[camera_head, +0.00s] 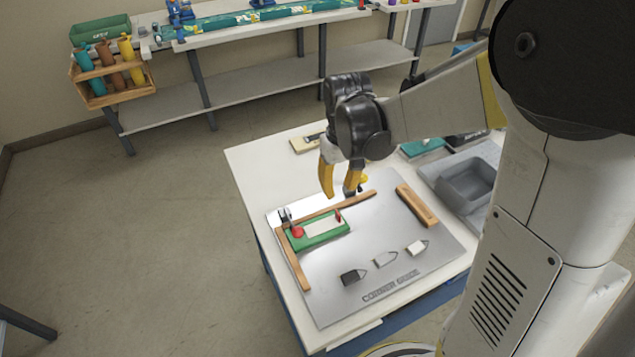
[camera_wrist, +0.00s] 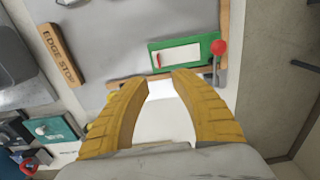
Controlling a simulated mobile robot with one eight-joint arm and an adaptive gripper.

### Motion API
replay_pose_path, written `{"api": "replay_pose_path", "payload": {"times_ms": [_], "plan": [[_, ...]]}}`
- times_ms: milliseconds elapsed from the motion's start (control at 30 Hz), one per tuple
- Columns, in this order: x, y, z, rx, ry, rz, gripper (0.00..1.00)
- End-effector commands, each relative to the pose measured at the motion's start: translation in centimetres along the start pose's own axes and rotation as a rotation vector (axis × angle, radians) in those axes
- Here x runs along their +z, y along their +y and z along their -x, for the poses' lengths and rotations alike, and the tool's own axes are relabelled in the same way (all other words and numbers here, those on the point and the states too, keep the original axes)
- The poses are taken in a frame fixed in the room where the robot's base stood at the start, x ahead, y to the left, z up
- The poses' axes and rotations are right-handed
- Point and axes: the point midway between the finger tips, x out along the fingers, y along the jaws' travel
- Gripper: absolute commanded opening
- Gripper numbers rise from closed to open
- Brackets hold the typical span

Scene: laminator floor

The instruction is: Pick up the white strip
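A white strip (camera_head: 323,227) lies on top of a green block (camera_head: 326,240) on the metal plate. It also shows in the wrist view (camera_wrist: 180,55), on the green block (camera_wrist: 215,38). A red ball knob (camera_head: 297,231) stands at one end of the block, and a small red piece stands at the other. My gripper (camera_head: 339,193) hangs above the table, behind the block in the head view. Its yellow fingers are apart with nothing between them, as the wrist view shows (camera_wrist: 161,79). It is not touching the strip.
The metal plate (camera_head: 377,295) is marked "CORNER GUIDE". Wooden bars border two of its sides, and a wooden edge stop (camera_head: 417,205) lies at the right. Several small pointed pieces lie near its front. A grey bin (camera_head: 468,183) stands at the table's right.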

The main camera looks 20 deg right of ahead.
Motion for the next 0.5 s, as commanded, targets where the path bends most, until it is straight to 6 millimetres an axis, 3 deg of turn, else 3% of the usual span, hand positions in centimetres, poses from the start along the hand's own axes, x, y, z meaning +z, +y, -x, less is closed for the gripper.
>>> {"api": "replay_pose_path", "payload": {"times_ms": [333, 500], "plan": [[-0.2, 0.1, -5.0, -0.002, -0.013, 0.004, 0.30], [-0.1, 0.1, -6.2, -0.002, -0.012, 0.004, 0.30]]}}
